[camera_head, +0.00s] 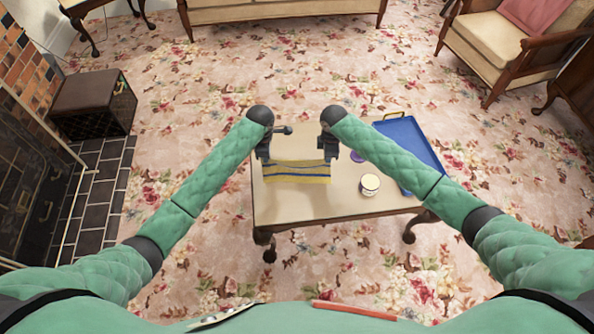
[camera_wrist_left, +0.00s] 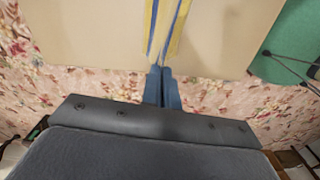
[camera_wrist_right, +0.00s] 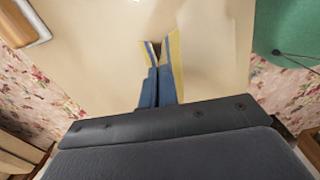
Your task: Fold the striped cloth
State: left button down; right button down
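The striped cloth (camera_head: 298,172), yellow, blue and pale grey, hangs between my two grippers above the wooden table (camera_head: 300,204). Its upper edge is stretched between them. My left gripper (camera_head: 264,156) is shut on the cloth's left end; the left wrist view shows its blue fingers (camera_wrist_left: 163,82) together on the striped edge (camera_wrist_left: 166,32). My right gripper (camera_head: 330,157) is shut on the right end; in the right wrist view its fingers (camera_wrist_right: 157,84) are closed on the cloth (camera_wrist_right: 172,52). Whether the lower edge touches the table I cannot tell.
A small white tin (camera_head: 369,185) stands on the table right of the cloth, with a purple item (camera_head: 357,156) behind it. A blue tray (camera_head: 411,143) lies at the table's right side, partly behind my right arm. The table's front left is bare.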

notch_tip(320, 180, up, 6)
jog(key=p, duration=0.5)
jog(key=shift+r+p, duration=0.25)
jog(key=shift+p, duration=0.05)
jog(key=shift+w, duration=0.1)
